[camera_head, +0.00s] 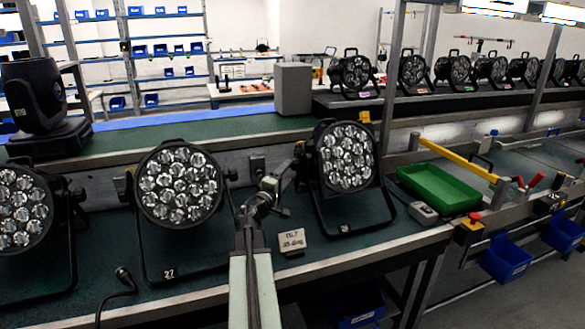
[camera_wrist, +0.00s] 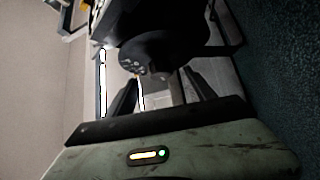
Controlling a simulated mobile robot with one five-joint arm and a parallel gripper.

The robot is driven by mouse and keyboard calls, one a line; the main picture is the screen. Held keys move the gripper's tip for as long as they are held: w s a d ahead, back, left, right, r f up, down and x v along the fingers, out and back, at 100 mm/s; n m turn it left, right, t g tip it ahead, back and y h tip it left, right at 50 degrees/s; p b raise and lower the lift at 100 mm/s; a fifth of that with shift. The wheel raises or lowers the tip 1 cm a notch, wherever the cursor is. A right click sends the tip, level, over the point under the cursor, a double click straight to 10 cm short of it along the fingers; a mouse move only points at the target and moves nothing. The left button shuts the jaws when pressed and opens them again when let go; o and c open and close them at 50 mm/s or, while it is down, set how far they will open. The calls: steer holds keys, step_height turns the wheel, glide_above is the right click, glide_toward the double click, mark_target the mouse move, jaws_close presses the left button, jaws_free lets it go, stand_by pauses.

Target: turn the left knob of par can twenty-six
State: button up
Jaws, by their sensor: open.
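Par can twenty-six (camera_head: 346,157) is a black lamp with a cluster of clear lenses, standing upright in its yoke on the bench. The small number on its foot is hard to read. Its left knob (camera_head: 299,160) shows at the left side of the lamp, partly covered by my gripper (camera_head: 279,184). In the wrist view a dark rounded part (camera_wrist: 160,48), apparently the knob, lies just ahead of my open gripper (camera_wrist: 165,90). A small grey piece shows between the fingers. I cannot tell whether the fingers touch anything.
Par can twenty-seven (camera_head: 180,184) stands close to the left of my arm, with another lamp (camera_head: 22,207) at the far left. A tilt card (camera_head: 292,241) stands on the bench below my gripper. A grey box (camera_head: 423,214) and a green tray (camera_head: 440,187) are to the right.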

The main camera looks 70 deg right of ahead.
mark_target(292, 166)
steer(key=d, duration=0.5)
steer(key=shift+s+r, duration=0.25)
steer(key=shift+r, duration=0.15)
jaws_close()
steer(key=shift+p, duration=0.35)
steer(key=shift+r, duration=0.1)
